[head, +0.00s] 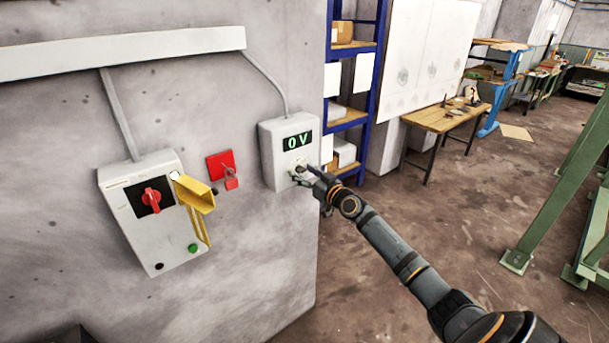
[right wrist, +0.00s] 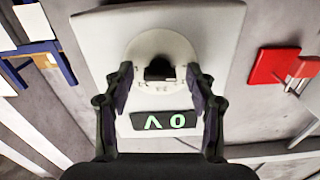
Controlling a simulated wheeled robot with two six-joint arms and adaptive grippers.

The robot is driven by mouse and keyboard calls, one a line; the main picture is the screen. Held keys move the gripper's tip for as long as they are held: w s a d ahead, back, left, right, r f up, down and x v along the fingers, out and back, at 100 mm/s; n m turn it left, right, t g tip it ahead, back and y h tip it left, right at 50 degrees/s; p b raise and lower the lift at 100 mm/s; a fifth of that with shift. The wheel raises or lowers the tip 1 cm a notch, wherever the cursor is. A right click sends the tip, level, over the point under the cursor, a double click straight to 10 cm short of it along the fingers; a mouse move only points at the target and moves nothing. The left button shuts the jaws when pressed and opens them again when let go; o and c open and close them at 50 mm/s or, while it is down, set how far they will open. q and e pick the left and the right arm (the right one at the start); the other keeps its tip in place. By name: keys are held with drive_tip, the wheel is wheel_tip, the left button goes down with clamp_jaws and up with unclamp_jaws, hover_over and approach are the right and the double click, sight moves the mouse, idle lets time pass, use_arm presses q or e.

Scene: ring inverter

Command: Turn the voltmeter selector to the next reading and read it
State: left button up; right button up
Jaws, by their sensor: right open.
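The voltmeter (head: 273,153) is a pale box on the grey wall, and its display (head: 297,141) reads 0 V in green. In the right wrist view, upside down, the display (right wrist: 165,122) also shows 0 V. The black selector knob (right wrist: 160,69) sits on a round pale dial (right wrist: 150,45) with small marks too blurred to read. My right gripper (head: 301,174) is at the box's lower front. Its open fingers (right wrist: 160,76) stand on either side of the knob with gaps between. In the head view the gripper mostly hides the knob. My left gripper is out of view.
Left of the voltmeter are a red plate with a padlock (head: 231,183) and a switch box (head: 125,210) with a red rotary switch (head: 151,200) and a yellow hinged part (head: 195,193). Blue shelving (head: 378,60) stands behind, right of the wall's edge.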

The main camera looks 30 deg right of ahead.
drive_tip(key=shift+c, duration=0.3)
drive_tip(key=c, duration=1.1)
drive_tip(key=shift+m, duration=3.9)
